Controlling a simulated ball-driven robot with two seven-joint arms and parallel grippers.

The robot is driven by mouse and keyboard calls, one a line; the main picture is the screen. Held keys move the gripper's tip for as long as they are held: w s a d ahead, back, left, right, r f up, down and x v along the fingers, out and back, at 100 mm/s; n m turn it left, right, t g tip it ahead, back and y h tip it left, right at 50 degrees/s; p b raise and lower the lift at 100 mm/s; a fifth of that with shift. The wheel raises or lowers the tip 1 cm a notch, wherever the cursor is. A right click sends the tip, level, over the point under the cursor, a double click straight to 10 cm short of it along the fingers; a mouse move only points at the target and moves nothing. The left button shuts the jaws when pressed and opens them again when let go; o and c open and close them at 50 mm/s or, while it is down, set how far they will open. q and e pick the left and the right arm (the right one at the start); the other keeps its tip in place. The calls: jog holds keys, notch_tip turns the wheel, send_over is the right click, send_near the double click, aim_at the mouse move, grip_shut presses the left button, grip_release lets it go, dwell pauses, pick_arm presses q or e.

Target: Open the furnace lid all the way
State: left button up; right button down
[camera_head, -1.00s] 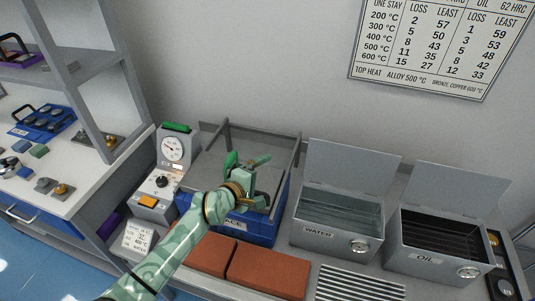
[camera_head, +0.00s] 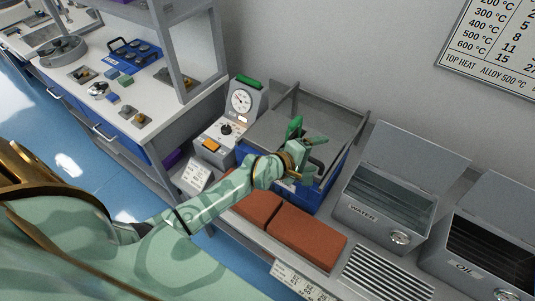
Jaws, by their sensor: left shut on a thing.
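Two thin grey posts and a rail stand around the lid's sides and back. My left gripper (camera_head: 306,158), pale green with brass rings, is at the lid's front edge. It is shut on what looks like the lid's handle; the handle itself is mostly hidden by the fingers and wrist. My left arm comes in from the lower left and covers part of the furnace front. My right gripper is not in view.
A grey control unit (camera_head: 238,112) with a dial and orange switch stands left of the furnace. Red-brown bricks (camera_head: 306,240) lie in front. Open WATER (camera_head: 381,213) and OIL (camera_head: 482,255) tanks stand to the right. A shelf post (camera_head: 180,65) rises at the left.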

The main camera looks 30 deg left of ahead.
pick_arm(q)
jog(key=shift+s+a+r+p, duration=0.3)
jog(key=shift+s+r+p, duration=0.1)
jog(key=shift+s+r, duration=0.45)
jog(key=c, duration=0.8)
jog(key=shift+s+a+f+p+v, duration=0.15)
jog(key=shift+f+p+v, duration=0.55)
jog(key=shift+v, duration=1.55)
jog(key=shift+s+a+f+p+v, duration=0.1)
jog(key=shift+a+f+p+v, duration=0.1)
jog(key=shift+p+v, duration=1.55)
jog(key=shift+s+a+f+p+v, duration=0.15)
jog(key=shift+f+p+v, duration=0.35)
jog(key=shift+v, duration=2.3)
jog(key=shift+c, duration=0.2)
jog(key=shift+w, duration=0.1)
